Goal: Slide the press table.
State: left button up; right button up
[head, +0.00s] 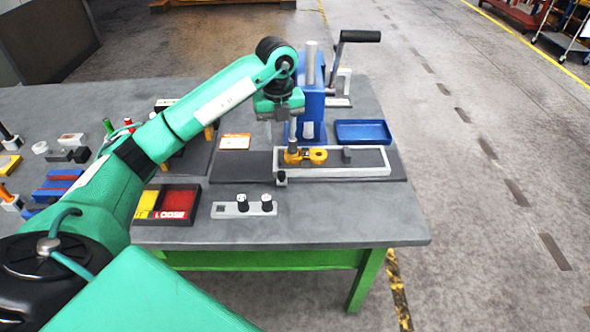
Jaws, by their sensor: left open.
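The press table looks like a pale rectangular tray (350,173) on a dark flat track (235,167) at the right part of the workbench. A small dark knob (281,177) sits at its front left corner. A yellow casting (316,155) with a ring-shaped end and a small grey block (347,155) are in the tray. The blue press (312,106) with a black-handled lever (358,37) stands behind it. My left gripper (280,137) is open, pointing down above the tray's left end. I cannot tell whether it touches anything. My right gripper is not in view.
A blue tray (363,132) lies right of the press. A bin marked LOOSE (178,203) and a pale block with two dark knobs (244,206) lie in front. Small parts crowd the bench's left side. The bench's front right corner (400,231) is clear.

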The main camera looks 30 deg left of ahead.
aim_at(282, 173)
pick_arm(q)
notch_tip(282, 173, down, 12)
jog(key=p, duration=0.3)
jog(key=shift+a+f+p, duration=0.15)
jog(key=shift+f+p, duration=0.1)
jog(key=shift+p, duration=0.15)
jog(key=shift+f, duration=0.65)
grip_shut()
